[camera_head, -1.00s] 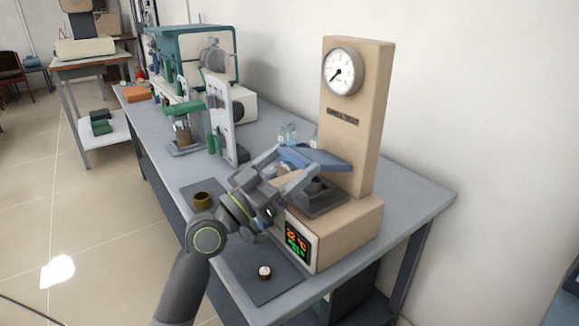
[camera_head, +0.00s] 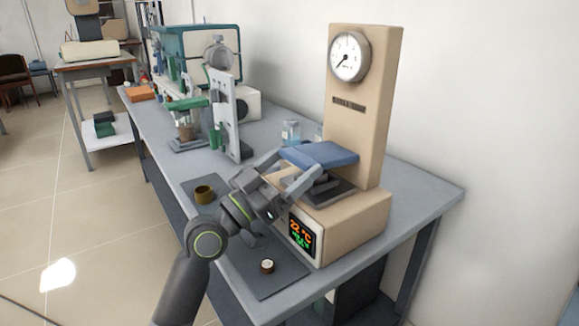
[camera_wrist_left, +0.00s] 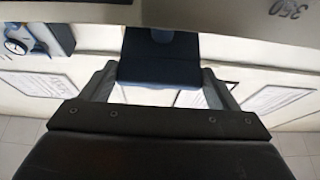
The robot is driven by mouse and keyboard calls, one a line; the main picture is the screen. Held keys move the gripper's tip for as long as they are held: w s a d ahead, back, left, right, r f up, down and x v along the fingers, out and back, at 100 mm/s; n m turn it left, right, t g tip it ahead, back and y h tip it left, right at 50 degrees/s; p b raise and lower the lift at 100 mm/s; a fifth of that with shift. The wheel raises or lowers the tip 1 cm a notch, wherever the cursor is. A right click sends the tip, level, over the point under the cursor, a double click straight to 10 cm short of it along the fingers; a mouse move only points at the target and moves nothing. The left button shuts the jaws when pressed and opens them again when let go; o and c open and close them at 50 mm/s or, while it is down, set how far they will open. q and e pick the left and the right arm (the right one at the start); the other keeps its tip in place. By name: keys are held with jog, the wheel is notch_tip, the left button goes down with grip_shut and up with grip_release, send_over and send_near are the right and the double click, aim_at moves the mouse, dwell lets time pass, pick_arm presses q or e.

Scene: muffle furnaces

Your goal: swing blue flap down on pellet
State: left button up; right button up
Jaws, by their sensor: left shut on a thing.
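The blue flap (camera_head: 322,154) is on the beige press (camera_head: 352,215), above its dark lower plate (camera_head: 335,192). It looks close to level in the head view. My left gripper (camera_head: 298,172) is at the flap's front edge, with its fingers shut on it. In the left wrist view the blue flap (camera_wrist_left: 158,62) lies between the two grey fingers. No pellet can be made out on the lower plate; the flap and fingers cover much of it. My right gripper is not in view.
A small brown cup with a white top (camera_head: 267,266) and a brass-coloured cup (camera_head: 204,194) stand on dark mats left of the press. Behind are a grey upright stand (camera_head: 226,115), a glass bottle (camera_head: 291,132) and a teal-framed cabinet (camera_head: 200,55).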

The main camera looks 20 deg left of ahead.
pick_arm(q)
jog(key=shift+w+f, duration=0.15)
jog(key=shift+f, duration=0.1)
jog(key=o, duration=1.1)
jog(key=shift+o, duration=1)
jog(key=shift+w+d, duration=0.15)
jog(key=shift+d, duration=0.1)
jog(key=shift+a, duration=0.1)
jog(key=shift+s+a+f, duration=0.15)
jog(key=shift+s+a, duration=0.05)
jog(key=shift+s, duration=0.1)
jog(key=s+a, duration=0.8)
jog(key=s, duration=0.3)
jog(key=shift+a+f, duration=0.3)
jog(key=shift+f, duration=0.15)
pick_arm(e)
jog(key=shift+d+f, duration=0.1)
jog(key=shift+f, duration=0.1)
